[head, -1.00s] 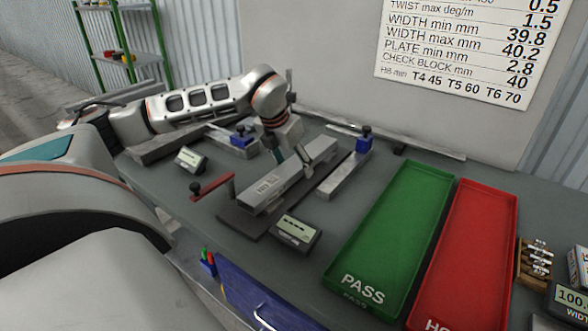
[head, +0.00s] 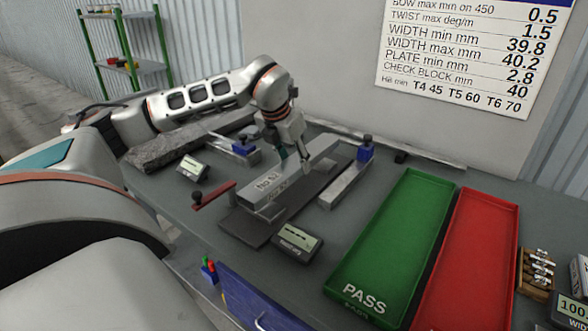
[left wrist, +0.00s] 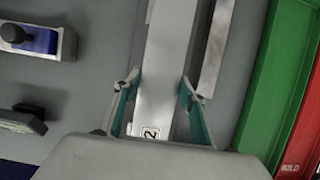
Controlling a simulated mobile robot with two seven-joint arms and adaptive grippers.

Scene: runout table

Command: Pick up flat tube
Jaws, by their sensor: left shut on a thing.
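The flat tube, a long silver rectangular bar (head: 322,146) with a printed label on its near end, lies diagonally over a dark flat plate (head: 247,228) on the table. My left gripper (head: 294,164) comes down from above and is shut on the tube near its middle, one finger on each side. In the left wrist view the tube (left wrist: 167,60) runs between the two fingers (left wrist: 158,95), with a label by the palm. The tube appears slightly above the plate; the exact gap is hard to see. My right gripper is not in view.
A green PASS tray (head: 385,236) and a red tray (head: 468,255) lie to the right. A metal bar with a blue block (head: 364,154) stands close beside the tube. A stone slab (head: 180,149) lies behind left.

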